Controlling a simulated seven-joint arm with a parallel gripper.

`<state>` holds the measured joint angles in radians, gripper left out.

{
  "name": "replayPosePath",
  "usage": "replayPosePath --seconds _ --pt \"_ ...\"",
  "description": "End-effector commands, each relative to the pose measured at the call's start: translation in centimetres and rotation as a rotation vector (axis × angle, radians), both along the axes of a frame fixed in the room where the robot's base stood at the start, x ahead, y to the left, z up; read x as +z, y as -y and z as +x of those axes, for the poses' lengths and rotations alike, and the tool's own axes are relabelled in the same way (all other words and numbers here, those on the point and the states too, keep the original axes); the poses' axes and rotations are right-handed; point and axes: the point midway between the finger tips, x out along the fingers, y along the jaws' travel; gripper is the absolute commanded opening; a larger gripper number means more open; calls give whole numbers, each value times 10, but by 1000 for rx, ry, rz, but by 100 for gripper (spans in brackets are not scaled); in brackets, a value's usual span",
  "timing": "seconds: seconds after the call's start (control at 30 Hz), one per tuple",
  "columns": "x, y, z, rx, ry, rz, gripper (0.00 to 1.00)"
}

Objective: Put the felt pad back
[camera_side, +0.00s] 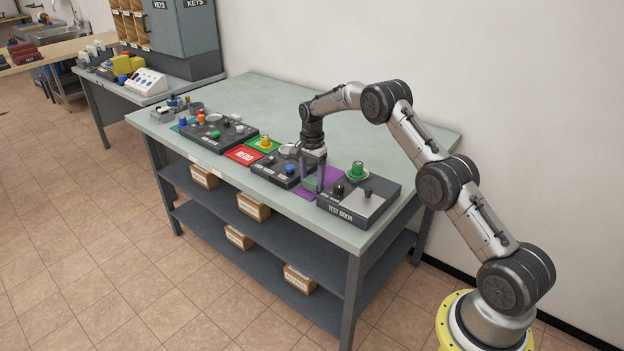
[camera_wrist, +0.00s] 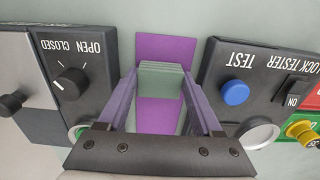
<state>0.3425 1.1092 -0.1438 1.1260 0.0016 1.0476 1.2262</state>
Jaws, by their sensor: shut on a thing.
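My gripper (camera_wrist: 160,84) is shut on a small grey-green block with ribbed layers (camera_wrist: 160,76), which looks like the felt pad. The block sits between the two fingertips, over a purple mat (camera_wrist: 165,47) on the bench. I cannot tell whether the block touches the mat. In the side view my gripper (camera_side: 313,187) points down at the purple mat (camera_side: 330,176), between the two dark boxes.
The test door box (camera_side: 341,210) stands close on one side and the lock tester (camera_side: 283,174), with its blue button (camera_wrist: 234,92), on the other. The bench behind (camera_side: 400,135) is clear.

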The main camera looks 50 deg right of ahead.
Motion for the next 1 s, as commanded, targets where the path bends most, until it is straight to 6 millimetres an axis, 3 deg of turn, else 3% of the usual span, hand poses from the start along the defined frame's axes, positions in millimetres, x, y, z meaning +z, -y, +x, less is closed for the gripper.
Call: replayPosePath --seconds 0.03,0.07,0.23,0.63,1.0 --pt "-2 0 0 0 0 0 22" --pt "-2 0 0 0 0 0 68" --pt "-2 0 0 0 -1 0 97" --pt "7 0 1 0 2 -1 97" --pt "77 1 1 -1 2 -2 97"
